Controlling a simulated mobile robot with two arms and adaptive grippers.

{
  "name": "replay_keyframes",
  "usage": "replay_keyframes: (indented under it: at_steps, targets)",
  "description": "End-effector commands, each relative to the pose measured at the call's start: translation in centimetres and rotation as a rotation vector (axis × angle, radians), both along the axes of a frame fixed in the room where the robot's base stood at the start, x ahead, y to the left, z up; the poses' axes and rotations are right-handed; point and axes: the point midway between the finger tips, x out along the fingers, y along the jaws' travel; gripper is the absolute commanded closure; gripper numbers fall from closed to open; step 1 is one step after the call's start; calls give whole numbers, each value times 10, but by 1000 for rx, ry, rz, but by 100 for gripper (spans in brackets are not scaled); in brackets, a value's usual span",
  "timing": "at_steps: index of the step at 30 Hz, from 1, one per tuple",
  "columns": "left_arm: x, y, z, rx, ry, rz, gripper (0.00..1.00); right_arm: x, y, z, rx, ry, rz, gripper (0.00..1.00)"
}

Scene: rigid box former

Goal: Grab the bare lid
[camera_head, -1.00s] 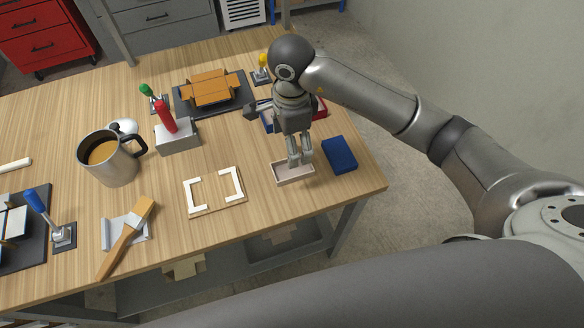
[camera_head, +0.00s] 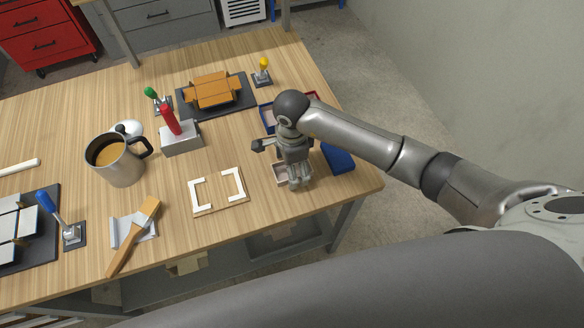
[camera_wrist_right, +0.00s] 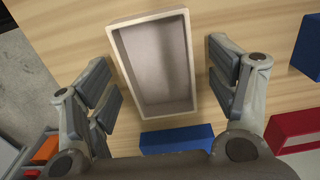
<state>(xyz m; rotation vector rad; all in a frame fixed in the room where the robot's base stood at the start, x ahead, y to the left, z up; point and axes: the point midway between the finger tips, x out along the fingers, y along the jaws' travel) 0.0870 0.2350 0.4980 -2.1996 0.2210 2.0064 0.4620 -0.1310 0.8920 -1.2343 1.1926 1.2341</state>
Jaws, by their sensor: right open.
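The bare lid is a plain beige, shallow open tray (camera_wrist_right: 155,65), lying on the wooden table with its hollow side up. In the head view, the lid (camera_head: 279,172) shows only in part near the table's right front edge, because my right gripper (camera_head: 296,182) covers the rest. In the right wrist view, my right gripper (camera_wrist_right: 165,95) is open, with one finger pad on each side of the lid. Gaps show between the pads and the lid's long walls. My left gripper is not in view.
A blue box (camera_head: 339,157) stands close to the right of the lid. A blue tray (camera_head: 265,117) and a red one (camera_head: 313,96) lie behind my gripper. A board with white corner pieces (camera_head: 219,207) lies to the left. A mug (camera_head: 118,165) stands further left.

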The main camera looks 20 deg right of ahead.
Motion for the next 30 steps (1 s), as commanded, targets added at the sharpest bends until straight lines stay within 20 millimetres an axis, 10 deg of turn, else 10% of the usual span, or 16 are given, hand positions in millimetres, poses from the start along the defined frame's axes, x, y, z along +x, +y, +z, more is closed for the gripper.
replay_keyframes:
  at_steps: [12,30]
  targets:
    - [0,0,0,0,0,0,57,0,0,0,0,0,0,63]
    - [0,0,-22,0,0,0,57,2,0,25,-1,-8,2,63]
